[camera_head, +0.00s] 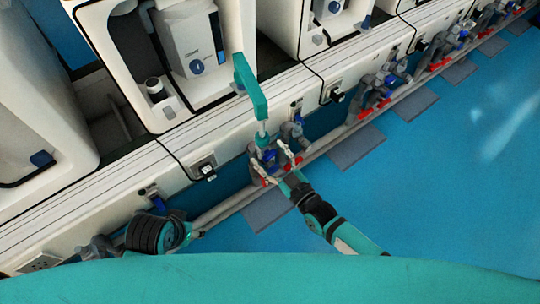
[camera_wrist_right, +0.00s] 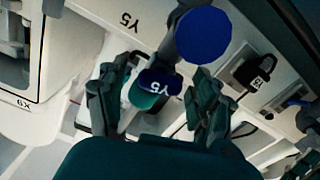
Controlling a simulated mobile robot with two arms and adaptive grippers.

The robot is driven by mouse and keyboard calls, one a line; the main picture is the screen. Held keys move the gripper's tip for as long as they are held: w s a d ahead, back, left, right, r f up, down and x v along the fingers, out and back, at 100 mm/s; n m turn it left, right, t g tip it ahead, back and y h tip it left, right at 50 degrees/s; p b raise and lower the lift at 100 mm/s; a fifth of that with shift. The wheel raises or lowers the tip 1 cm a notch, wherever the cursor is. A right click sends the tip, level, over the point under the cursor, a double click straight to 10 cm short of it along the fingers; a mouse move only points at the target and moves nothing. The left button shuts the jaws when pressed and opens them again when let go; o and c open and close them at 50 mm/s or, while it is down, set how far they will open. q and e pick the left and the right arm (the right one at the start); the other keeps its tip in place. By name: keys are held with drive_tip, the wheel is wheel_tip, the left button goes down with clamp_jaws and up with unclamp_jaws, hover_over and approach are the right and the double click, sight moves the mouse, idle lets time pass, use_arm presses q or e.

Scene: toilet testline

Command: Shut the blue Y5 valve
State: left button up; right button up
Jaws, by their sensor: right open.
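The blue valve handle marked Y5 (camera_wrist_right: 160,82) shows in the middle of the right wrist view, between the two fingers of my right gripper (camera_wrist_right: 158,100). The fingers stand apart on either side of it; I cannot tell whether either touches it. A round blue knob (camera_wrist_right: 203,37) is just above and to the right of it. In the head view my right gripper (camera_head: 275,160) reaches in from the lower right to the pipe cluster under the white bench. There the fingers partly hide the valve. My left gripper is not clearly seen.
A teal upright part (camera_head: 251,88) with a metal rod stands over the cluster. Red-handled valves (camera_head: 380,103) and grey pipes run along the bench front. A black fitting (camera_wrist_right: 255,75) is right of the fingers. The blue floor (camera_head: 440,180) is open on the right.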

drive_tip(key=shift+w+a, duration=0.1)
drive_tip(key=shift+a, duration=0.05)
drive_tip(key=c, duration=1.2)
drive_tip(key=shift+m, duration=1.6)
drive_tip(key=o, duration=1.2)
